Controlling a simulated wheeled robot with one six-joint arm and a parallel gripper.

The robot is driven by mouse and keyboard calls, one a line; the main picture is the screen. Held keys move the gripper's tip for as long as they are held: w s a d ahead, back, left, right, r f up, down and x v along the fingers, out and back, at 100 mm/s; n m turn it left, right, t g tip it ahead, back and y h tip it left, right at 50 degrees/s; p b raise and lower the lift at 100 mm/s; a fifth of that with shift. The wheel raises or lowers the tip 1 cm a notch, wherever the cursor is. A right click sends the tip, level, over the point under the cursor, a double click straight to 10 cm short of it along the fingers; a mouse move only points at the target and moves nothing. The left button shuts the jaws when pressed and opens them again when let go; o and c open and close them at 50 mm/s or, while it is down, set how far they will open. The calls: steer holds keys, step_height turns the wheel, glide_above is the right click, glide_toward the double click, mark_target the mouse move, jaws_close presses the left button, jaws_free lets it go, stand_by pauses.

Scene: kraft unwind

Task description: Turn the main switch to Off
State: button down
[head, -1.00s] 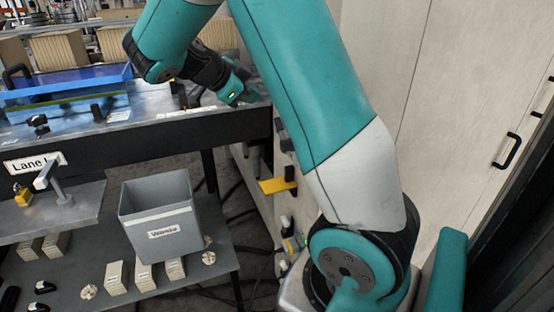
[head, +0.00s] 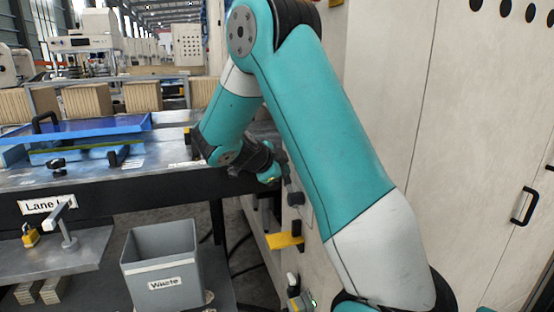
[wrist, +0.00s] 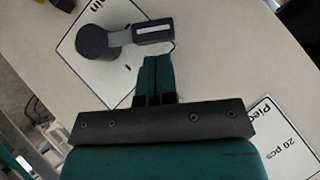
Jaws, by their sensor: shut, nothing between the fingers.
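In the wrist view, a dark grey rotary switch with a round hub (wrist: 92,42) and a lever (wrist: 150,34) with a white stripe sits on a white plate (wrist: 95,72) on a pale panel. The lever points right; the plate's lettering is mostly cut off. My gripper (wrist: 157,62) is shut and empty, its teal fingertips just below the lever; I cannot tell whether they touch it. In the head view my gripper (head: 272,176) is beside the cabinet's side face, near dark knobs (head: 295,198). Which knob matches the wrist view is unclear.
A yellow plate with a black handle (head: 285,241) sticks out below my gripper. The pale cabinet (head: 450,130) fills the right. A table (head: 110,185) with a blue tray stands left, with a grey Waste bin (head: 165,285) lower. A "20 pcs" label (wrist: 275,140) is at right.

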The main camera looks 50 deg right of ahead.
steer(key=shift+w+d+f, duration=0.3)
steer(key=shift+f, duration=0.3)
